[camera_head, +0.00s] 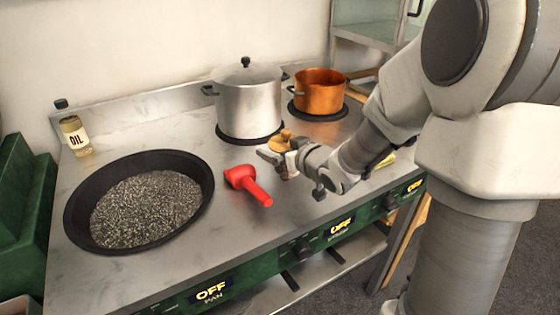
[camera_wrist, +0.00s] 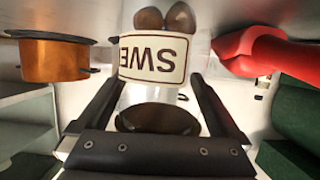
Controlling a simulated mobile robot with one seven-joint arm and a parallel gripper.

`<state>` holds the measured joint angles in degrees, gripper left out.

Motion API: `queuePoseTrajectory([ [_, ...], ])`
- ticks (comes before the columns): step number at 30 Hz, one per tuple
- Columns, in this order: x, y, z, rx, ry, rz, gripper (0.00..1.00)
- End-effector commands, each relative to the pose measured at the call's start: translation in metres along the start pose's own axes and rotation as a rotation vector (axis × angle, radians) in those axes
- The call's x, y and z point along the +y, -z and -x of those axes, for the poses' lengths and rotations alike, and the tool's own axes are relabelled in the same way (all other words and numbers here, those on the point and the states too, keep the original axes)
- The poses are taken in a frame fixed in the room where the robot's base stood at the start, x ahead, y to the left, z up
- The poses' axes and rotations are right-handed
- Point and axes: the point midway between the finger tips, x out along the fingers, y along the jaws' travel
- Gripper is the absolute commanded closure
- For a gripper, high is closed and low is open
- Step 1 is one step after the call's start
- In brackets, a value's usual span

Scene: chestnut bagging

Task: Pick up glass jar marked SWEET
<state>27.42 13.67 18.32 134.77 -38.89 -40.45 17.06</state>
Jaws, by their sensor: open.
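The glass jar (camera_wrist: 155,95) stands between the fingers of my gripper in the wrist view. Its cream label shows dark letters reading part of SWEET, upside down in this view. A dark round end of the jar faces the bottom of the picture. My gripper (camera_wrist: 155,88) is open, with one finger on each side of the jar and gaps showing beside the glass. In the head view my gripper (camera_head: 292,170) is low over the stove top, right of the red tool; the jar is mostly hidden there and I cannot make it out clearly.
A red-handled tool (camera_head: 246,184) lies left of my gripper. A steel pot (camera_head: 248,108) and copper pot (camera_head: 319,95) stand behind. A wide black pan (camera_head: 75,215) and OIL jar (camera_head: 75,137) are left.

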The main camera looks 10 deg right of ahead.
Motion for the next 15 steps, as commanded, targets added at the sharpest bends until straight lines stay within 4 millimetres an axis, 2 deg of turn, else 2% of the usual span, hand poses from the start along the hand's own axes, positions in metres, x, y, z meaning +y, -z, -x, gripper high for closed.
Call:
queuePoseTrajectory([
  [9, 0.0004, -0.0012, 0.0009, 0.0, 0.0, 0.0, 0.0],
  [15, 0.0003, -0.0012, 0.0008, 0.0, 0.0, 0.0, 0.36],
])
